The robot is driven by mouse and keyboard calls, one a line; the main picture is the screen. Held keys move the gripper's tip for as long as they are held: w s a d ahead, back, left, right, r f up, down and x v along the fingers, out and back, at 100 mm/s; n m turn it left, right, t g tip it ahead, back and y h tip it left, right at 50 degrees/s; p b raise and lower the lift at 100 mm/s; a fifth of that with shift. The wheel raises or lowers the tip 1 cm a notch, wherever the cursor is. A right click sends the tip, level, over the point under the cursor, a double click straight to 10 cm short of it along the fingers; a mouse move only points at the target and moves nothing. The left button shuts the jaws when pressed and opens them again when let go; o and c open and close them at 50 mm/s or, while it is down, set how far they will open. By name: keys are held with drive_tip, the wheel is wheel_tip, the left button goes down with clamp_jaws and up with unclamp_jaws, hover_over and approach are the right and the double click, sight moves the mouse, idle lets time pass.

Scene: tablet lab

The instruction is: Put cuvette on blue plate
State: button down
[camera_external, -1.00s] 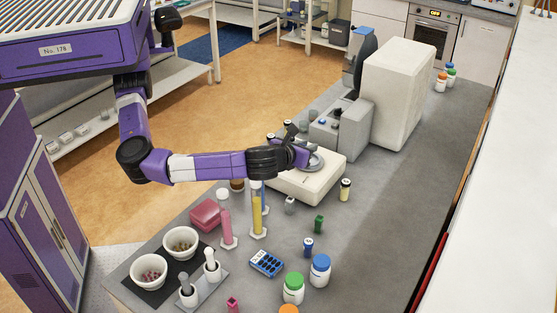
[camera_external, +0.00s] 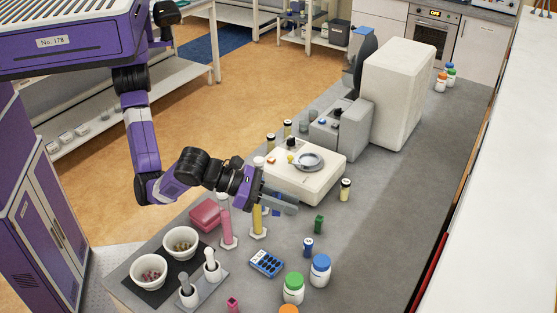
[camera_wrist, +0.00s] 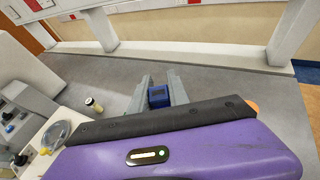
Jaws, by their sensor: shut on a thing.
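My gripper (camera_external: 287,206) reaches right over the bench in the external view, with its grey fingers near the tall cylinders. In the wrist view its two fingers (camera_wrist: 159,84) are shut on a small dark blue block, which I take for the cuvette (camera_wrist: 158,96). The external view does not show this block clearly. The blue plate (camera_external: 266,263), with several dark wells, lies on the bench in front of and below the gripper, apart from it. A small blue piece (camera_external: 308,247) and a green one (camera_external: 319,224) stand to its right.
Yellow (camera_external: 257,219) and pink (camera_external: 225,224) cylinders stand close to the gripper. A white device (camera_external: 300,180) with a round ring is behind. Blue-lidded (camera_external: 320,270) and green-lidded (camera_external: 293,289) jars stand right of the plate. A mortar stand (camera_external: 205,284) is left.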

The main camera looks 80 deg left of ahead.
sight(266, 264)
drive_tip(key=shift+m+g+h, duration=0.3)
drive_tip(key=shift+m+h, duration=0.3)
drive_tip(key=f, duration=1.3)
drive_tip(key=d+f, duration=0.1)
drive_tip(key=f, duration=0.6)
drive_tip(key=shift+s+f+p, duration=0.2)
drive_tip(key=shift+s+p, duration=0.1)
drive_tip(key=shift+s, duration=0.05)
drive_tip(key=shift+f, duration=0.15)
drive_tip(key=c, duration=1.3)
unclamp_jaws()
drive_tip(key=shift+o, duration=0.2)
